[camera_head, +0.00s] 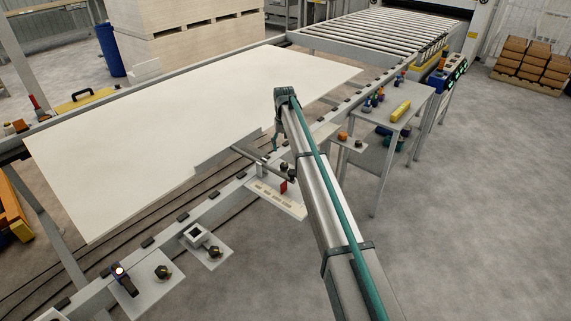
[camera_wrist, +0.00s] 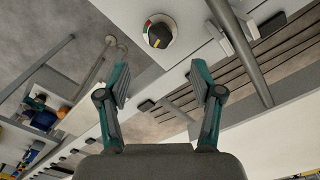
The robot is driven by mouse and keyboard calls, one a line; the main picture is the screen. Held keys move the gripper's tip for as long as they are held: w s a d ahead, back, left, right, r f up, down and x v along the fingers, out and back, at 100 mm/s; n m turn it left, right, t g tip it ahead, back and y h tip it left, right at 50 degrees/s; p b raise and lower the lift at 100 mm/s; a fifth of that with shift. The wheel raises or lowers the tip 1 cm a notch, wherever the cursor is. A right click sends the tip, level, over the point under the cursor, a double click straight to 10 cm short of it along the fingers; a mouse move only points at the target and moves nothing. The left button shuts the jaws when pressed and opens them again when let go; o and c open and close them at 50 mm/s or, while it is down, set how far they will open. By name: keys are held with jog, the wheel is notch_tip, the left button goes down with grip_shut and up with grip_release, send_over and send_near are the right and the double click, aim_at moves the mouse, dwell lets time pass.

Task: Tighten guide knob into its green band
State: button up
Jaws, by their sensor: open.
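The guide knob (camera_wrist: 159,36) is a dark faceted knob with a brownish face, on a round pale dial near the top of the wrist view. The dial's edge shows a small red mark and a green band (camera_wrist: 146,38) at its left; where the knob's pointer sits is too small to tell. My gripper (camera_wrist: 160,75) has its two teal-and-grey fingers spread wide with nothing between them. The knob lies beyond the fingertips, apart from them and roughly centred between them. In the head view my gripper (camera_head: 276,144) hangs over the near edge of the white sheet, partly hidden by my arm.
A large white sheet (camera_head: 150,130) lies on the conveyor frame. A metal bar and guide plate (camera_head: 228,153) stand at its near edge. Other dark knobs (camera_head: 162,272) sit on small shelves at lower left. A side table (camera_head: 385,112) with coloured items stands at right.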

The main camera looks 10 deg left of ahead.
aim_at(284, 164)
notch_tip(284, 164, down, 9)
jog(key=p, duration=0.2)
jog(key=shift+f+p, duration=0.2)
jog(key=shift+p, duration=0.15)
jog(key=shift+c, duration=0.3)
jog(key=c, duration=1.1)
